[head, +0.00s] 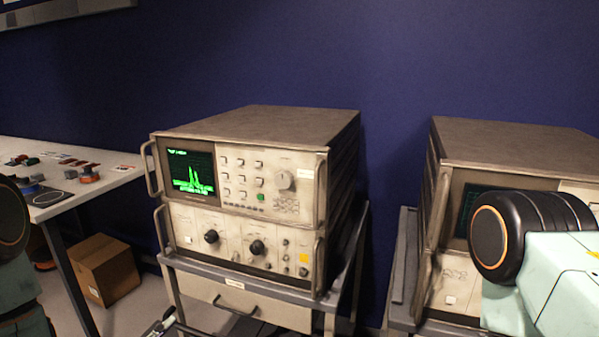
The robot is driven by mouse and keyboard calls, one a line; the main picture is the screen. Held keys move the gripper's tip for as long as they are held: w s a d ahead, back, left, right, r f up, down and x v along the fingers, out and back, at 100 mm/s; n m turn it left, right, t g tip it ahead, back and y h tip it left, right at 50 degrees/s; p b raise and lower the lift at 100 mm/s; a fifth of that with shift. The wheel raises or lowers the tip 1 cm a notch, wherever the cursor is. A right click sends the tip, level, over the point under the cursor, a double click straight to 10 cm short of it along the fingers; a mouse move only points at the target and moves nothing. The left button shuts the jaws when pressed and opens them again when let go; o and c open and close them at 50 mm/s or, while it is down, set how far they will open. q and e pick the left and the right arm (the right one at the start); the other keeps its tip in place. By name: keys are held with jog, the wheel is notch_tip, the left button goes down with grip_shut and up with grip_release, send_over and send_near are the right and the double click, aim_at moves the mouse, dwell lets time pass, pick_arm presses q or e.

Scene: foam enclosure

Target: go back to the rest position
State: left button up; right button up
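Part of my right arm, a pale green link with a black, orange-ringed joint, shows at the right edge. It covers part of the right-hand instrument. Part of my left arm, with a similar dark joint, shows at the left edge. What the hands hold, if anything, is hidden.
Stacked instruments (262,188) with a lit green screen (190,172) stand on a grey cart (235,302). A second instrument (510,140) stands right. A white table (95,180) with small parts is left, a cardboard box (105,270) beside it on the floor.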

pick_arm(q)
jog(key=s+f+n+g+y, duration=0.1)
jog(key=s+f+n+g, duration=0.25)
jog(key=f, duration=0.35)
jog(key=s+f+n+g+y, duration=0.2)
jog(key=s+f+n+g, duration=0.15)
jog(key=f, duration=0.35)
jog(key=s+a+f+n+g+y+b, duration=0.1)
jog(key=s+f+g, duration=0.3)
jog(key=s, duration=0.6)
jog(key=s+a+f+n+g+y+b, duration=0.1)
jog(key=s+f+g, duration=0.4)
jog(key=s, duration=0.5)
jog(key=shift+a+n+g+y+b, duration=0.3)
jog(key=shift+n+g+y+b, duration=0.15)
jog(key=shift+n, duration=0.55)
jog(key=shift+f, duration=0.1)
jog(key=shift+c, duration=0.4)
